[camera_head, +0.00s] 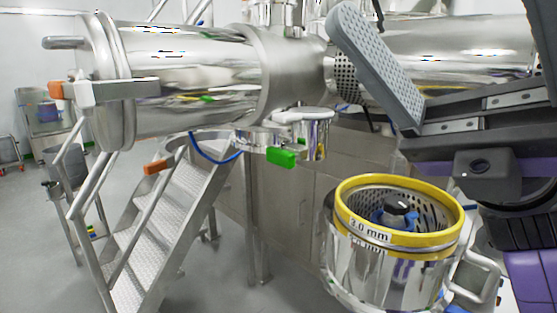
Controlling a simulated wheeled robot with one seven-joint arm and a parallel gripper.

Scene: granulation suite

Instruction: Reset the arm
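My gripper (442,30) is at the upper right, close to the camera and pointing up in the picture. One grey finger with a dotted pad shows whole. The other is cut off by the right edge. The fingers are wide apart and I see nothing held between them, only the steel machine behind. The purple and black wrist and forearm run down the right edge.
A steel vessel with a yellow rim (352,212) marked "3.0 mm" stands below my gripper, a black-and-blue knob (400,207) inside. A large steel cylinder machine (190,75) spans the top. Metal stairs (165,225) stand left. Floor (35,240) is clear at far left.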

